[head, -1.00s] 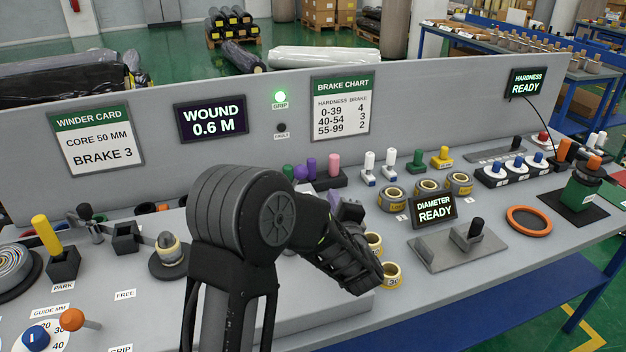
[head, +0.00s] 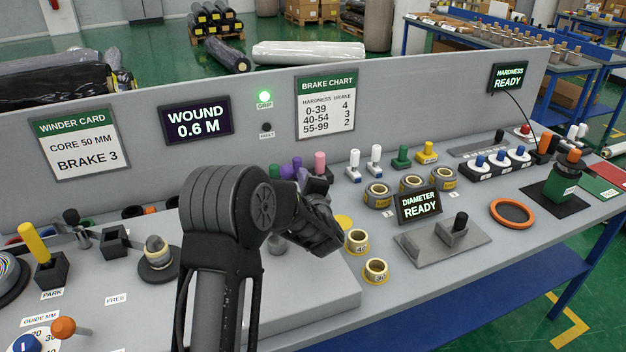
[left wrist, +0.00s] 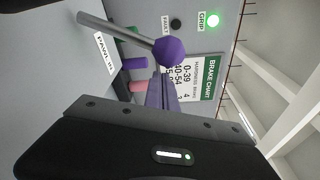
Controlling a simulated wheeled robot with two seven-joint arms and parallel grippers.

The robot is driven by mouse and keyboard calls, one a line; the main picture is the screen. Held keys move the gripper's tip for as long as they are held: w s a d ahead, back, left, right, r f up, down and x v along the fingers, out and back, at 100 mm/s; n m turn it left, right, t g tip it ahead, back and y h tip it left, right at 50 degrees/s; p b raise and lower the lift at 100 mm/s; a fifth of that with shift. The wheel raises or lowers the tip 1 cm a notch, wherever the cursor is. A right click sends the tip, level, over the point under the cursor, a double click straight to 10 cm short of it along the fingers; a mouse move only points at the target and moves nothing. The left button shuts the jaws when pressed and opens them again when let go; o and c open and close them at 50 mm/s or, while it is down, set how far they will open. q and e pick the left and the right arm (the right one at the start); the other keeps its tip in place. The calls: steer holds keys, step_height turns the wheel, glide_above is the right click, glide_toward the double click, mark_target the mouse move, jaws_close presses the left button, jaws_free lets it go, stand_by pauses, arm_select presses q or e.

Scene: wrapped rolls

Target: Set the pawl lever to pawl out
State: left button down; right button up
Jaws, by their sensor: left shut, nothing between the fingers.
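The pawl lever shows best in the left wrist view, as a metal rod with a purple ball knob (left wrist: 170,51). A label starting "PAWL" (left wrist: 105,54) lies beside the rod; its other words are not readable. In the head view the purple knob (head: 287,171) shows just past my left arm, which hides the rod. My left gripper (head: 303,175) reaches in over the bench, its fingers close by the knob. In the left wrist view its fingers (left wrist: 161,94) are shut and empty, apart from the knob by a small gap. My right gripper is out of view.
A rack with green, purple and pink pegs (head: 320,160) stands behind the knob. Yellow-ringed rolls (head: 376,270) and the diameter display (head: 419,207) sit to the right. The brake chart (head: 326,107) hangs on the back panel.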

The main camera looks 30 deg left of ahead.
mark_target(284, 172)
arm_select(q)
steer(key=shift+s+a+r, duration=0.2)
steer(key=shift+s, duration=0.35)
steer(key=s+n, duration=0.1)
steer(key=s+a+r+n+b, duration=0.2)
steer(key=shift+s+a+n+t+y, duration=0.1)
steer(key=shift+n+t+y, duration=0.2)
steer(key=shift+s+a+r+n, duration=0.2)
steer(key=shift+s+r+n, duration=0.05)
steer(key=shift+n, duration=0.15)
